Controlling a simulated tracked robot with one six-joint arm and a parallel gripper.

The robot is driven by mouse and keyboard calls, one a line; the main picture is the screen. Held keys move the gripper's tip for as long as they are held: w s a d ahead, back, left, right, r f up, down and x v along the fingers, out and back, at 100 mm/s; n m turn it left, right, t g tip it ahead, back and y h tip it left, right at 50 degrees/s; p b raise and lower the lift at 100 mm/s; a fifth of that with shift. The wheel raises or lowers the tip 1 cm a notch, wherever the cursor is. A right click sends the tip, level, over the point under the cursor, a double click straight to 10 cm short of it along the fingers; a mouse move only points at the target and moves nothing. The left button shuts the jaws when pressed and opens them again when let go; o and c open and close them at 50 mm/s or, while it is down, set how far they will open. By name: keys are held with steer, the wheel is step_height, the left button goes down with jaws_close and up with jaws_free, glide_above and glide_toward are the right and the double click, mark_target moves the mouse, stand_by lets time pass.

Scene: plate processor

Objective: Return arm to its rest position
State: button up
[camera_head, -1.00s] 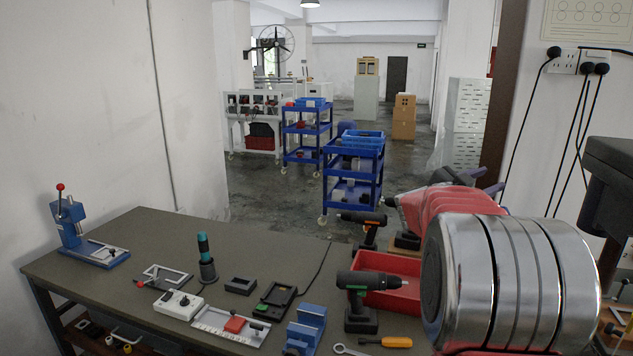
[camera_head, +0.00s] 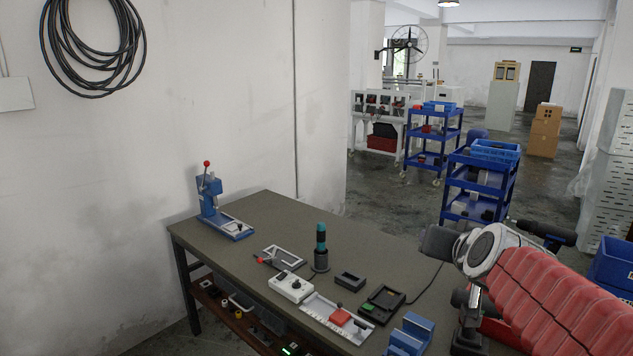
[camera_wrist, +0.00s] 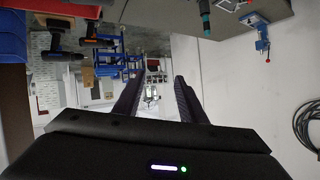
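My arm, with its red ribbed cover and silver joint, reaches in from the lower right of the head view. In the wrist view, my gripper (camera_wrist: 161,80) shows two dark fingers with a clear gap between them. Nothing is held between them. The wrist picture is upside down, with the bench at its top. In the head view, the arm's dark end is above the right part of the workbench (camera_head: 240,264), and its fingers cannot be made out.
A blue hand press (camera_head: 215,207), a teal-handled tool (camera_head: 321,246), a white control box (camera_head: 290,287) and a blue block (camera_head: 410,335) stand on the bench. Blue carts (camera_head: 480,182) stand behind it. A coiled cable (camera_head: 93,45) hangs on the left wall. The floor beyond the bench is mostly open.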

steer(key=s+a+f+n+g, duration=0.1)
steer(key=s+a+f+g, duration=0.1)
steer(key=s+f, duration=0.3)
steer(key=s+a+f+n+g+y, duration=0.1)
steer(key=s+a+f+g, duration=0.2)
steer(key=s, duration=0.7)
steer(key=s+a+f+n+g, duration=0.2)
steer(key=s+a+f, duration=0.1)
steer(key=s+f, duration=0.4)
steer(key=shift+s+a, duration=0.3)
steer(key=shift+s, duration=0.45)
steer(key=shift+c, duration=0.9)
steer(key=shift+d, duration=0.1)
